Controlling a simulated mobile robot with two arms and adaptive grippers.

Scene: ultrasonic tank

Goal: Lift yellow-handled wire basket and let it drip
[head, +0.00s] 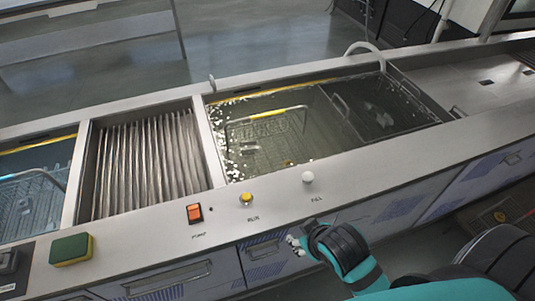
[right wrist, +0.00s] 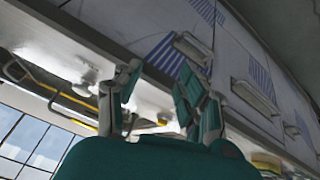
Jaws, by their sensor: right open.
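The yellow-handled wire basket (head: 268,118) sits in the water of the middle tank (head: 219,152) in the head view. Its yellow handle bar runs along the back, and the wire body below looks submerged and hard to make out. My right gripper (head: 297,242) is low at the front edge of the counter, in front of the tank and apart from the basket. In the right wrist view my right gripper (right wrist: 162,92) shows its fingers spread, with nothing seen between them. The left gripper is not in view.
Left of the tank is a ribbed drain section (head: 145,165), then a tank with a blue-handled basket (head: 32,177). The front ledge holds a sponge (head: 72,250), an orange switch (head: 194,213), a yellow button (head: 246,199) and a white knob (head: 308,177). A divided compartment (head: 385,105) is at right.

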